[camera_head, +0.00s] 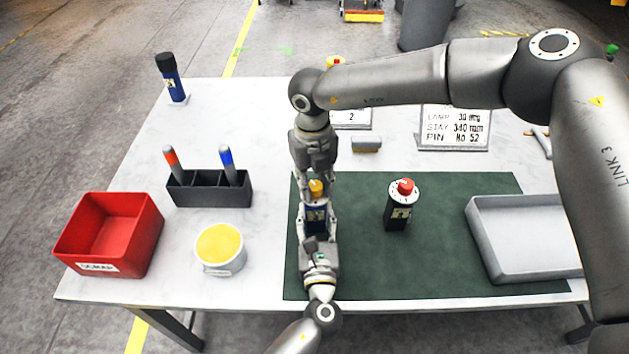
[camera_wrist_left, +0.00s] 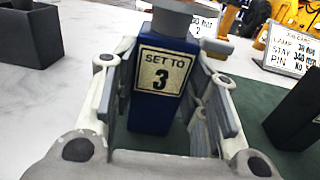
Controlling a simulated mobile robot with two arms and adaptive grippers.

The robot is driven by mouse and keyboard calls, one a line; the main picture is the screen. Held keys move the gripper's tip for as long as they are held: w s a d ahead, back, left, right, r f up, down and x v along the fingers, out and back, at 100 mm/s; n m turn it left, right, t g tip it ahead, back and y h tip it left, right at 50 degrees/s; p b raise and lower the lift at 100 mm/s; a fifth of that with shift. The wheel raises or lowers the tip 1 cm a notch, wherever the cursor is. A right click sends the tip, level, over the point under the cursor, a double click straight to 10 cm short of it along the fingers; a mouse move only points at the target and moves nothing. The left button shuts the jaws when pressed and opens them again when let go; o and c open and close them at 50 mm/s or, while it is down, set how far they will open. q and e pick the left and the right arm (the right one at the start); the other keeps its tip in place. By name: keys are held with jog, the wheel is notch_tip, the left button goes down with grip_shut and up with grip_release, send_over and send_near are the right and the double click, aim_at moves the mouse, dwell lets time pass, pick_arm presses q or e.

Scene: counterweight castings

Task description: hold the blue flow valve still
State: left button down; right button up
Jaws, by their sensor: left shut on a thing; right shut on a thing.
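The blue flow valve (camera_head: 317,216) stands upright at the left edge of the green mat (camera_head: 460,275), with an orange-yellow knob (camera_head: 316,188) on top. My left gripper (camera_head: 317,228) comes in from the near side and is shut on the valve body. In the left wrist view its fingers lie on both sides of the blue body (camera_wrist_left: 150,113), whose label reads "SET TO 3"; a grey collar covers its top and the knob is out of frame. My right gripper (camera_head: 316,186) reaches down from the far side and is shut on the knob.
A black valve with a red knob (camera_head: 398,206) stands to the right on the mat. A grey tray (camera_head: 480,240), red bin (camera_head: 145,235), yellow-topped tub (camera_head: 221,262), marker holder (camera_head: 205,192) and blue bottle-like object (camera_head: 172,82) surround it. Signs stand at the back.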

aim_at(313, 186)
jog(key=shift+n, duration=0.3)
jog(key=n, duration=0.4)
jog(key=shift+s+n, duration=0.1)
jog(key=shift+n, duration=0.3)
jog(key=n, duration=0.6)
jog(key=shift+n, duration=0.3)
jog(key=o, duration=1)
jog(key=shift+o, duration=0.2)
jog(key=shift+r, duration=0.15)
notch_tip(313, 186, up, 12)
jog(key=shift+s, duration=0.2)
jog(key=shift+a, duration=0.1)
